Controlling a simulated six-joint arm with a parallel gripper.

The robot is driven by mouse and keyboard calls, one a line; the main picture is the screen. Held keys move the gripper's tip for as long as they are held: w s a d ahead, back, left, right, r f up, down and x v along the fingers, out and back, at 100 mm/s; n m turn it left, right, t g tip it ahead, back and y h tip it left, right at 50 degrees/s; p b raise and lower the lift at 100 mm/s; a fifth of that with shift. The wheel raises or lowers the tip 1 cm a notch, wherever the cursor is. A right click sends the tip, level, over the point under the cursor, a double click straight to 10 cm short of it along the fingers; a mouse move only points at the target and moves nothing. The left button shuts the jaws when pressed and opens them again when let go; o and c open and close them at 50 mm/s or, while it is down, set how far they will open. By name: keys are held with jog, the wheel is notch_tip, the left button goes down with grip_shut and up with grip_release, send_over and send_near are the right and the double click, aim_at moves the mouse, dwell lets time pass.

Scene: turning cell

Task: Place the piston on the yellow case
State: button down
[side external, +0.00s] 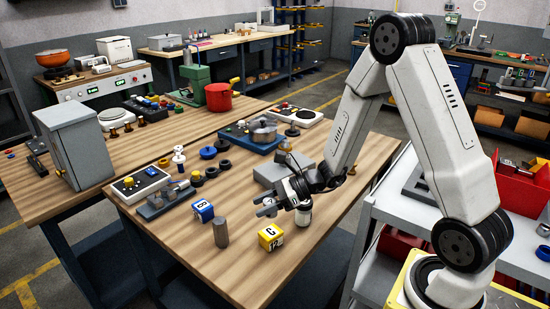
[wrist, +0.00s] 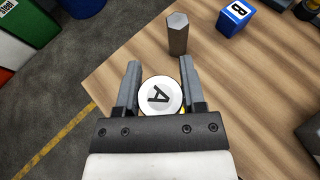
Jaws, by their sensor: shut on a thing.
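The yellow case (side external: 267,240), a small cube with a C label, sits on the table to the lower left of the piston in the side view. In the wrist view only a yellow sliver shows behind the piston. The piston's height above the table is hard to judge.
A grey hexagonal bar (side external: 221,234) stands upright left of the yellow case; it also shows in the wrist view (wrist: 178,38). A blue case marked B (side external: 203,211) is beyond it. A grey box (side external: 275,172) is behind my gripper. The table's front edge is near.

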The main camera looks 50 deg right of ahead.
aim_at(265, 233)
jog(key=shift+f, duration=1.15)
jog(key=shift+f, duration=1.8)
jog(key=shift+f, duration=0.15)
jog(key=shift+c, duration=0.9)
grip_release()
